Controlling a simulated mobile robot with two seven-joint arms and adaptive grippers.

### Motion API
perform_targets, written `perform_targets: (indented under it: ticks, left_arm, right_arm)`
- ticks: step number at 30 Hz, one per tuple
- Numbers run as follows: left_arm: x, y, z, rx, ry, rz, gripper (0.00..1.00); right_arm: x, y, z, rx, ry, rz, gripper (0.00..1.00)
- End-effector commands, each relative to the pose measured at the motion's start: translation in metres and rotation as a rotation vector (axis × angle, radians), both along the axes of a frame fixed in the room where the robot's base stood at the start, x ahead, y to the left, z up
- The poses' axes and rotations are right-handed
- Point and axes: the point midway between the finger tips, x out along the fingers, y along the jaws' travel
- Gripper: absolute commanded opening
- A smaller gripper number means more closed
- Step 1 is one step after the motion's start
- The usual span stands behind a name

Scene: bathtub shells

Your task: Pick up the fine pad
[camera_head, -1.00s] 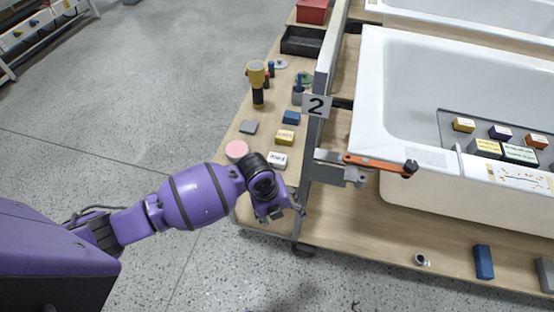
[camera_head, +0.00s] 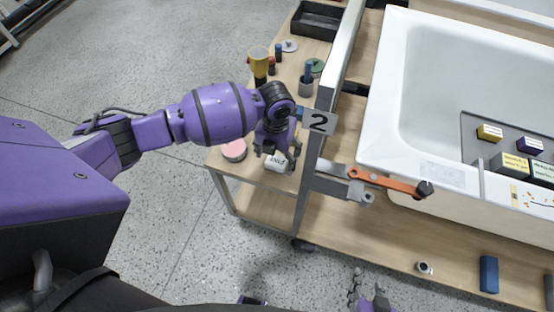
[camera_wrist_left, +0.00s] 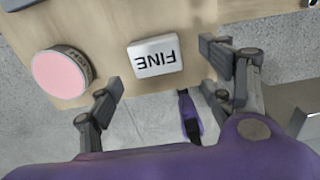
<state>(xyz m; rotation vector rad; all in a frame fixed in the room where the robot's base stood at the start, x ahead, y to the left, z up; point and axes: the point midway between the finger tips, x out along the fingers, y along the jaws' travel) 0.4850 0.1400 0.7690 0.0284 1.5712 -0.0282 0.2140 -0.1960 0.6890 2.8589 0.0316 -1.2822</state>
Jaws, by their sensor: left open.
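The fine pad (camera_head: 274,164) is a small white block marked FINE, lying on the wooden bench near its front edge. In the left wrist view the fine pad (camera_wrist_left: 155,56) lies flat between and just beyond my fingertips, with its label upside down. My left gripper (camera_head: 277,157) is above the pad and hides part of it in the head view. In the wrist view the left gripper (camera_wrist_left: 164,72) has its fingers spread and nothing between them. A part of my right gripper (camera_head: 360,290) shows at the bottom edge of the head view; its jaws are too small to judge.
A round pink-topped tin (camera_wrist_left: 62,72) sits left of the pad. A yellow-topped tool (camera_head: 259,64), jars and a black tray (camera_head: 315,20) are further back. A metal rail with a number 2 plate (camera_head: 319,121) and an orange-handled tool (camera_head: 388,181) borders the bench on the right, beside the bathtub (camera_head: 390,110).

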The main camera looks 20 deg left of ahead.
Motion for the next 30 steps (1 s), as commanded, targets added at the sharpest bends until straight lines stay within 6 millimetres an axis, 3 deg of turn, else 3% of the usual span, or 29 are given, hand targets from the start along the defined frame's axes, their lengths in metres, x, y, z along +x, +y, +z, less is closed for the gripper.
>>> perform_targets:
  ticks: [9,18,27,30]
  left_arm:
    - [0.009,0.003,-0.042,0.000,-0.001,0.003,0.73]
    - [0.010,0.003,-0.046,0.000,-0.003,0.001,0.73]
    - [0.010,0.003,-0.046,0.000,-0.003,0.002,0.34]
    - [0.010,0.003,-0.045,0.000,-0.004,0.002,0.25]
  right_arm:
    - [-0.005,-0.005,-0.001,-0.010,0.008,0.006,0.40]
    - [0.010,-0.006,0.008,-0.015,-0.022,0.014,0.40]
    - [0.008,-0.005,0.006,-0.010,-0.017,0.009,0.40]
    - [0.005,-0.004,0.004,-0.007,-0.012,0.004,0.40]
